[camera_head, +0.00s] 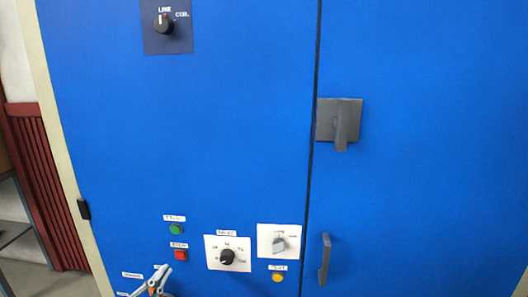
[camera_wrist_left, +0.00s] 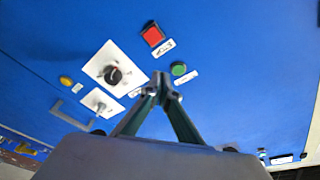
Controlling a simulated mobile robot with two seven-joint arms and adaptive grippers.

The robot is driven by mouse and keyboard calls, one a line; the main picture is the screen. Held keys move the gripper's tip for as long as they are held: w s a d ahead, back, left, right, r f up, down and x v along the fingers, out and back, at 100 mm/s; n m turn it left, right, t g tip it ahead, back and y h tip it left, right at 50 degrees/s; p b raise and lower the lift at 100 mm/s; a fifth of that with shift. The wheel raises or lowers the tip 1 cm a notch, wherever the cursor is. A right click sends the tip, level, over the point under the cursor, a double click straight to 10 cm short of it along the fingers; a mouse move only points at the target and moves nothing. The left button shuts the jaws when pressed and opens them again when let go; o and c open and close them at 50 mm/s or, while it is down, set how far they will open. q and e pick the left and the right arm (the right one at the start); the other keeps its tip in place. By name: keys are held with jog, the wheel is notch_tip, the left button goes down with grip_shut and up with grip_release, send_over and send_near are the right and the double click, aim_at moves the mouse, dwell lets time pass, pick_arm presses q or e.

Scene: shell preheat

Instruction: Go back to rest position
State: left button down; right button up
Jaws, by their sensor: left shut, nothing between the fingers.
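My left gripper (camera_head: 158,278) is at the bottom of the head view, in front of the lower left part of the blue cabinet (camera_head: 230,130). In the left wrist view its fingers (camera_wrist_left: 160,92) meet at the tips, shut and empty. The tips appear near the dial plates and the red button (camera_wrist_left: 153,36); I cannot tell how far they are from the panel. The red button (camera_head: 180,254) and the green button (camera_head: 176,229) are to the right of and above the gripper in the head view. My right gripper is not in view.
A black dial (camera_head: 227,257), a grey switch (camera_head: 279,244) and a yellow button (camera_head: 277,277) are on the lower panel. Grey handles (camera_head: 340,121) (camera_head: 324,260) stick out near the door seam. A line/coil selector (camera_head: 164,24) is at the top.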

pick_arm(q)
jog(key=s+d+f+n+g, duration=0.1)
jog(key=s+f+n+g, duration=0.1)
jog(key=s+f, duration=0.5)
jog(key=s+d+f+n+g+y, duration=0.1)
jog(key=s+d+f+n+g, duration=0.1)
jog(key=s+f, duration=0.6)
jog(key=s+d+f+n+g+y, duration=0.1)
jog(key=s+d+f+n+g, duration=0.1)
jog(key=s+f, duration=0.5)
notch_tip(320, 180, down, 5)
jog(key=n+g, duration=0.1)
jog(key=n, duration=0.1)
jog(key=shift+s+d+f+n+g, duration=0.2)
jog(key=shift+d+n+g, duration=0.1)
jog(key=shift+g, duration=0.1)
